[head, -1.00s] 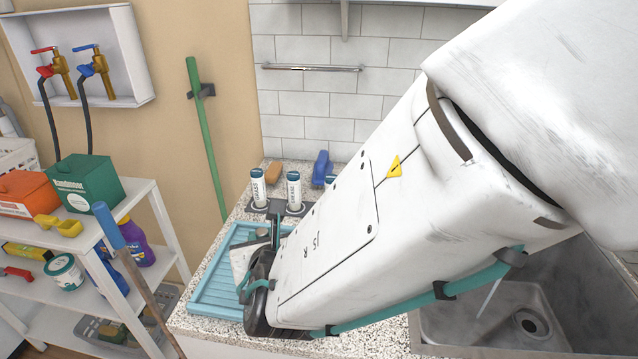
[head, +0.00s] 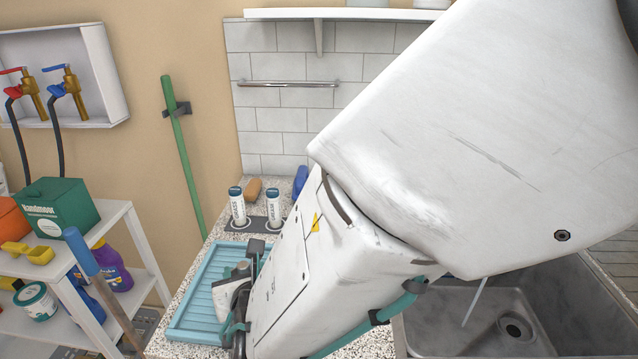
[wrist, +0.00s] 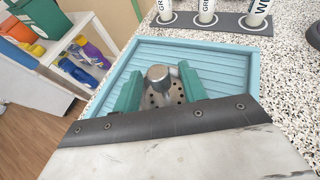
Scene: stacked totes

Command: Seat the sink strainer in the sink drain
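The sink strainer (wrist: 158,76) shows in the wrist view as a metal disc with holes and an upright grey knob, on the light blue ribbed tray (wrist: 232,62). My gripper (wrist: 161,72) has its two teal fingers on either side of the strainer. A gap shows between each finger and the knob, so it looks open. In the head view my gripper is over the tray (head: 190,318), and my arm hides much of it; I cannot make out the strainer clearly there. The sink drain (head: 515,326) is a dark round hole in the steel sink (head: 455,318) at lower right.
Two white canisters (head: 237,206) stand in a dark holder behind the tray, near a brown brush (head: 253,188) and a blue object (head: 300,182). A white shelf rack (head: 110,225) with bottles is at left. Speckled counter lies between tray and sink.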

